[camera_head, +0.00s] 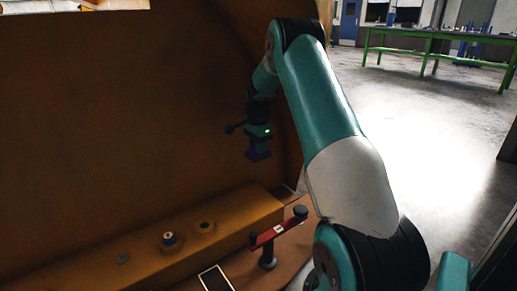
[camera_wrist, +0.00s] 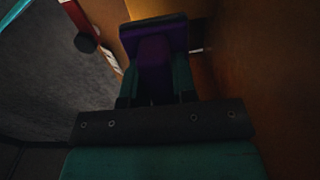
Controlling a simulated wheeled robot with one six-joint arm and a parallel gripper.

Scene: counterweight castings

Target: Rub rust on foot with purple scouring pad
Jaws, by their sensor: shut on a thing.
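The purple scouring pad (camera_head: 257,155) hangs below my gripper (camera_head: 258,141) in the head view, in front of the large orange-brown casting (camera_head: 130,110). My gripper is shut on the pad's purple block. In the wrist view the pad (camera_wrist: 152,32) shows as a flat plate at the far end of that block, between the teal fingers (camera_wrist: 155,78). The casting's foot (camera_head: 110,262) appears as a long orange ledge along the bottom. The pad appears apart from the ledge, above it. I cannot make out a distinct rust patch on the foot.
Round fittings (camera_head: 170,239) sit on the ledge. A red bar (camera_head: 278,233) with black knobs stands in front of it at right. A white-edged dark rectangle (camera_head: 216,279) lies at the bottom. Open grey floor (camera_head: 430,130) and a green bench (camera_head: 440,37) lie to the right.

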